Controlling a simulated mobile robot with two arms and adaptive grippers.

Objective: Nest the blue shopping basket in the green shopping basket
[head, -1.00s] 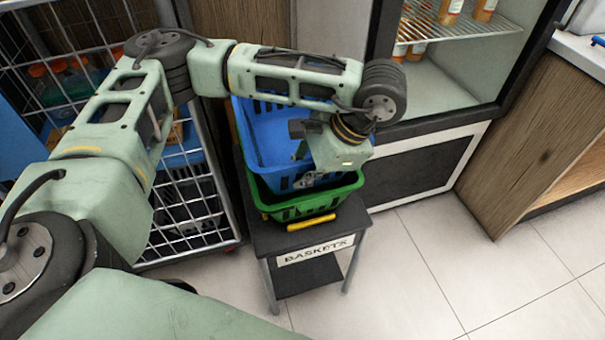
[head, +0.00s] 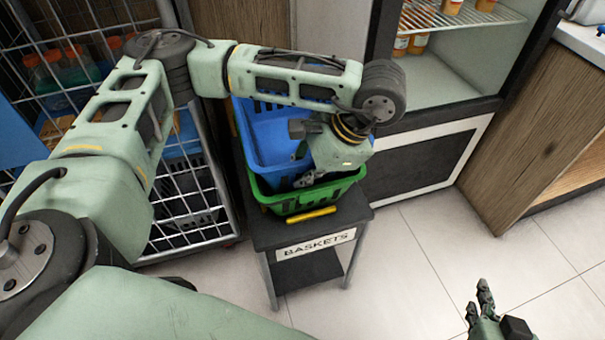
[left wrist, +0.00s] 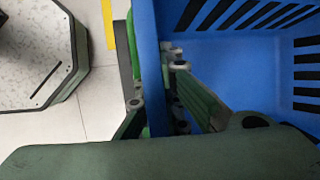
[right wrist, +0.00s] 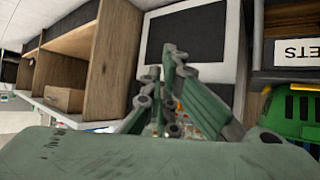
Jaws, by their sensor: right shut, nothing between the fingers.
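The blue basket (head: 262,135) sits tilted, its front lower part inside the green basket (head: 318,198). The green basket stands on a dark stand, its yellow handle (head: 311,215) at the front. My left gripper (head: 304,180) is at the blue basket's front. In the left wrist view its fingers (left wrist: 158,88) straddle the wall of the blue basket (left wrist: 220,62), one outside and one inside, and look shut on it. My arm hides part of the blue basket. My right gripper (head: 481,298) is shut and empty, low at the right, away from both baskets.
The stand (head: 262,238) bears a "BASKETS" label. A wire cage trolley (head: 185,200) stands close on its left. A fridge with bottles (head: 440,75) is behind right, beside a wooden counter (head: 530,140). The tiled floor (head: 420,260) in front is clear.

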